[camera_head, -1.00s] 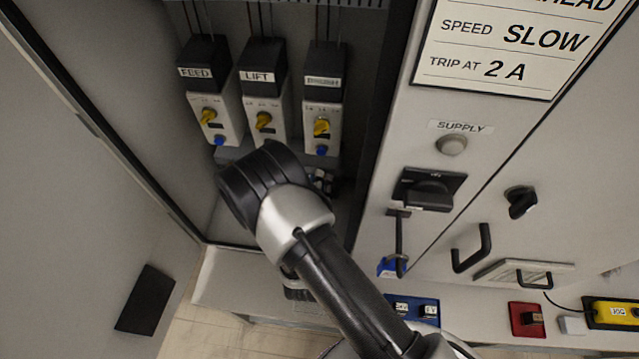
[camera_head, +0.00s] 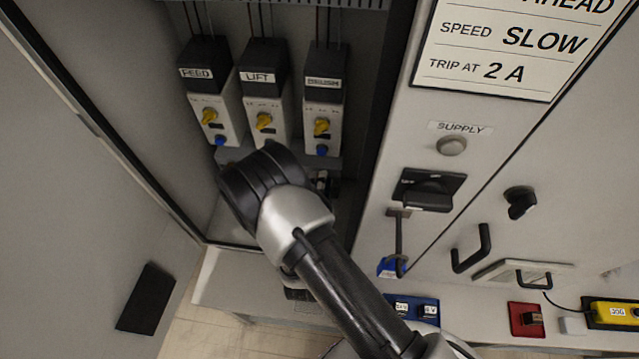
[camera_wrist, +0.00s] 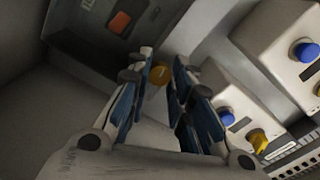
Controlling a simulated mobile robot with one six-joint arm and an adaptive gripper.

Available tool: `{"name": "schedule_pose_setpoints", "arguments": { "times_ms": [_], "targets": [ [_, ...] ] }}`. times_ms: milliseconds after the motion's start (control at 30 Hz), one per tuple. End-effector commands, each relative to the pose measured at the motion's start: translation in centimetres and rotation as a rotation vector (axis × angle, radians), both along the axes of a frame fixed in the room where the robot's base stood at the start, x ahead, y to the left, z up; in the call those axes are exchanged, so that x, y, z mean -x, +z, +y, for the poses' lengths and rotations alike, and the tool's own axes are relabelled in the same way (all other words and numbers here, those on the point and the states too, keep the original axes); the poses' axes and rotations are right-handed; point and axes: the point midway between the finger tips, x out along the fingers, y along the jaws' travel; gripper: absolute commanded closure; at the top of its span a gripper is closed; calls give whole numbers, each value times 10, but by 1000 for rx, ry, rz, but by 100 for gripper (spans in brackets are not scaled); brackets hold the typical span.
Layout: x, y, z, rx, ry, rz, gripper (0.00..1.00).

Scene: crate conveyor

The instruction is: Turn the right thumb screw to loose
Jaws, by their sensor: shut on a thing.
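In the wrist view a round brass-yellow thumb screw (camera_wrist: 159,73) shows between the fingertips of my gripper (camera_wrist: 162,84). The blue-padded fingers are shut on it from both sides, and they hide part of its edges. Its turn position cannot be read. No second thumb screw is visible, so the picture alone does not show whether this is the right one. In the head view my dark wrist covers the gripper and the screw, low inside the open cabinet.
Beside the fingers are white modules (camera_wrist: 276,42) with blue buttons and yellow knobs. A dark panel with an orange switch (camera_wrist: 120,22) lies beyond the fingertips. In the head view the FEED (camera_head: 209,112), LIFT (camera_head: 262,115) and third module (camera_head: 322,118) stand above my wrist.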

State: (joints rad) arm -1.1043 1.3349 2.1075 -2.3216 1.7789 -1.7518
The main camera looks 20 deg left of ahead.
Motion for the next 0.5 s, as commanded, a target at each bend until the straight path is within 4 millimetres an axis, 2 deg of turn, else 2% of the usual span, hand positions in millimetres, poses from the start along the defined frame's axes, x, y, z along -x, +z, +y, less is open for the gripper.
{"name": "schedule_pose_setpoints", "arguments": {
  "times_ms": [500],
  "targets": [
    [-1,0,0,465,0,-151,100]
  ]
}}
